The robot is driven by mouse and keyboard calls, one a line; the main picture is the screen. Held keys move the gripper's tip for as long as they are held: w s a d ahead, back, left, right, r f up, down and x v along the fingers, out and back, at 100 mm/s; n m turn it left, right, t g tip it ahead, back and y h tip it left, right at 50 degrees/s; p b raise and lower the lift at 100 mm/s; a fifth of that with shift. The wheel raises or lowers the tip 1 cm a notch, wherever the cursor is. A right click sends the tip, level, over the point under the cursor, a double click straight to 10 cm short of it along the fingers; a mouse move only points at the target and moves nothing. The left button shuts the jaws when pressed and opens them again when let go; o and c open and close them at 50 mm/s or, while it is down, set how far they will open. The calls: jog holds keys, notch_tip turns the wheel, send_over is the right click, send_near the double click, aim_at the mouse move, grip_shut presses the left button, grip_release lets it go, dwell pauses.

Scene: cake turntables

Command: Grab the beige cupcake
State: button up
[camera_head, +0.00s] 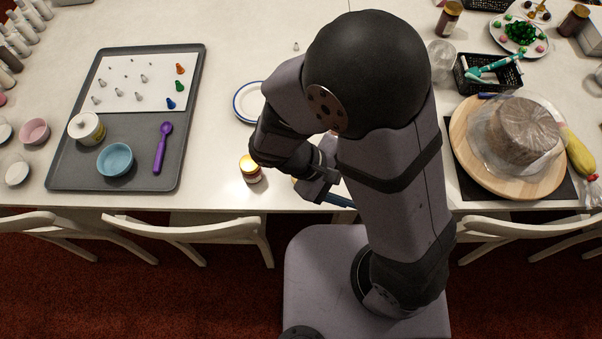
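I cannot make out a beige cupcake for certain. A small round item (250,168) with an orange-brown side and a pale top stands near the table's front edge; I cannot tell if it is a jar or a cupcake. My gripper (318,188) is low over the front edge, to the right of that item and apart from it. A sliver of something orange shows just left of my gripper. My arm hides most of the gripper's fingers and the table behind them, so whether it is open or holds anything does not show.
A grey tray (60,165) with a purple spoon (162,147) and a blue bowl (115,159) lies left. A blue-rimmed plate (240,115) is partly behind my arm. A wrapped cake (525,130) stands right on a wooden turntable (468,160). Chairs line the front.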

jog(key=w+a+r+n+t+y+p, duration=0.25)
jog(key=a+n+t, duration=0.25)
jog(key=a+t, duration=0.3)
jog(key=w+a+r+n+t+y+p, duration=0.1)
jog(key=a+r+n+t+p, duration=0.15)
jog(key=a+n+t, duration=0.5)
jog(key=s+a+f+n+y+b, duration=0.3)
jog(key=a+f+n+y, duration=0.25)
jog(key=f, duration=0.25)
jog(key=shift+w+d+f+n+g+h+b, duration=0.35)
jog(key=shift+d+f+n, duration=0.9)
jog(key=shift+f, duration=0.75)
jog(key=shift+w+d+f+n+g+h+b, duration=0.2)
jog(key=shift+w+d+f+n+g+b, duration=0.25)
jog(key=shift+d+f+n, duration=1.2)
jog(key=shift+w+d+f+n+g+h+b, duration=0.3)
jog(key=shift+d+f+n+g, duration=0.45)
jog(key=shift+f, duration=1.65)
jog(key=shift+w+p, duration=0.55)
jog(key=shift+w, duration=0.05)
jog(key=p+x, duration=0.1)
jog(key=x, duration=0.1)
jog(key=shift+w+d, duration=0.15)
jog(key=shift+w, duration=0.15)
jog(key=shift+w+f+p, duration=0.3)
jog(key=shift+w+f, duration=0.05)
jog(key=shift+w, duration=0.3)
